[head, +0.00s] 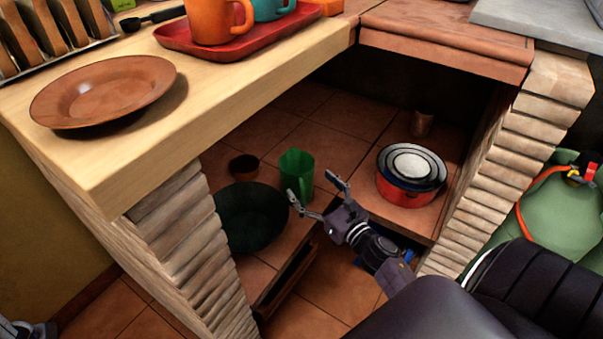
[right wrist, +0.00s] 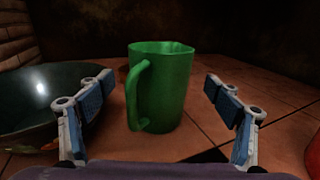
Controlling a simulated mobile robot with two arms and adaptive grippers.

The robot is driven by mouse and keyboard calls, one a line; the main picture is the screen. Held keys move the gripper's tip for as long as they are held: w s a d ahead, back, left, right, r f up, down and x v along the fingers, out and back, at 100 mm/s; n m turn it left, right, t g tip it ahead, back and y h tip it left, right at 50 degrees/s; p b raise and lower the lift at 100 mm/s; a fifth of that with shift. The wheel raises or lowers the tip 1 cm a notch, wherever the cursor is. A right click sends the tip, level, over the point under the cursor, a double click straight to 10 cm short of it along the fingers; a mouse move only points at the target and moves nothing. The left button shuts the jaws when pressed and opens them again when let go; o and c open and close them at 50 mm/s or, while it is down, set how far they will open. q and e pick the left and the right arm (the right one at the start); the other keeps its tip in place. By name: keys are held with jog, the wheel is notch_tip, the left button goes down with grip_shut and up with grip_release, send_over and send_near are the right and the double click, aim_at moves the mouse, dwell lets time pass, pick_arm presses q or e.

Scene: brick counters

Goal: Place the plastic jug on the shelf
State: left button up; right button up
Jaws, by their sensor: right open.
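The green plastic jug (head: 297,174) stands upright on the tiled shelf (head: 345,133) under the brick counter. My right gripper (head: 315,190) is open, just in front of the jug. In the right wrist view the jug (right wrist: 162,85) shows between the open fingers (right wrist: 160,105), beyond their tips, with its handle toward the left and near side. I see no finger touching it. A small part of what looks like my left arm shows at the bottom left corner of the head view; its gripper is not visible.
A dark green bowl (head: 250,217) lies left of the jug, also in the right wrist view (right wrist: 45,95). A small brown bowl (head: 244,166) is behind it. Red stacked pots (head: 403,190) stand to the right. Brick walls (head: 190,245) flank the opening. A plate (head: 100,92) sits on the counter.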

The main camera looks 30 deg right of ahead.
jog(key=s, duration=0.6)
jog(key=shift+f, duration=0.1)
dwell(0.4)
